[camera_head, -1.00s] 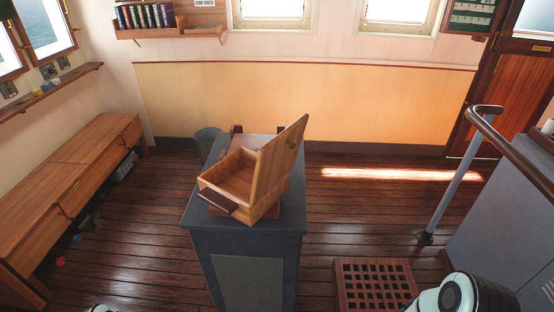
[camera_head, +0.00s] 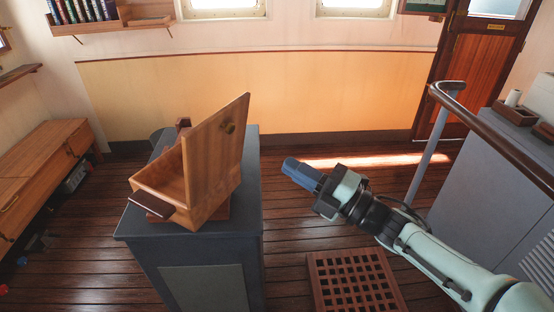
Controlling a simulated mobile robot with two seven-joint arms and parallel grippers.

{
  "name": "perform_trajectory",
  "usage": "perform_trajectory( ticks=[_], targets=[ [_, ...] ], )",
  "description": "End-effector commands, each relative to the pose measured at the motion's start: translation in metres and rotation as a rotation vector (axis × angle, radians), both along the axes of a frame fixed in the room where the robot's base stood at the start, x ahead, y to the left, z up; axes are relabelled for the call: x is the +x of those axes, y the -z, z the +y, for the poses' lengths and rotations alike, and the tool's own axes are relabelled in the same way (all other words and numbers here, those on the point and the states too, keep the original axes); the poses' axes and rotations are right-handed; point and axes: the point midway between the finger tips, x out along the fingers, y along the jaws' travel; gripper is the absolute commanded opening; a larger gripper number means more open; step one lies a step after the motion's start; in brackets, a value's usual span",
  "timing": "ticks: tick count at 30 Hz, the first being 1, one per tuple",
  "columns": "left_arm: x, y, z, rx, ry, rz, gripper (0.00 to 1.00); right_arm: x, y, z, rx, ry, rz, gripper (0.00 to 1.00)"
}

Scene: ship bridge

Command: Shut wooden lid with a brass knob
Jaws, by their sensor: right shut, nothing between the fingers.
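The wooden lid (camera_head: 215,150) stands up, tilted, on the right side of an open wooden box (camera_head: 160,182). My left gripper is not in view.
A wooden grating (camera_head: 352,282) lies on the floor below my right arm. A handrail (camera_head: 490,130) and a grey cabinet (camera_head: 510,190) stand at the right. A wooden bench (camera_head: 40,170) is at the left.

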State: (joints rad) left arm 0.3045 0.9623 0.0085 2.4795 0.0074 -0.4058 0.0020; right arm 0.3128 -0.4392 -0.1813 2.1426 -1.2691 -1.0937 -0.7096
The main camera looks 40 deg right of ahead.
Motion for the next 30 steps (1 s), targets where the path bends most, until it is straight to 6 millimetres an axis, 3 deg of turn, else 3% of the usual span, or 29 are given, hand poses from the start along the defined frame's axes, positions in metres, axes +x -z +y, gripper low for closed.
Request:
perform_trajectory(
  ticks=[9,15,21,30],
  targets=[
    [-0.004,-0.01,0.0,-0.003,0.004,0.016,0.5,0.061,-0.018,0.027,0.004,-0.003,0.003,0.0],
    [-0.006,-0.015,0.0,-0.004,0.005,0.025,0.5,0.092,-0.027,0.04,0.005,-0.002,0.003,0.0],
    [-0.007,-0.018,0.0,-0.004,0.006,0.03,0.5,0.107,-0.031,0.047,0.005,0.001,0.002,0.0],
    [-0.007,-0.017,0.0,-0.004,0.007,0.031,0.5,0.109,-0.031,0.047,0.005,0.002,0.003,0.0]
  ],
)
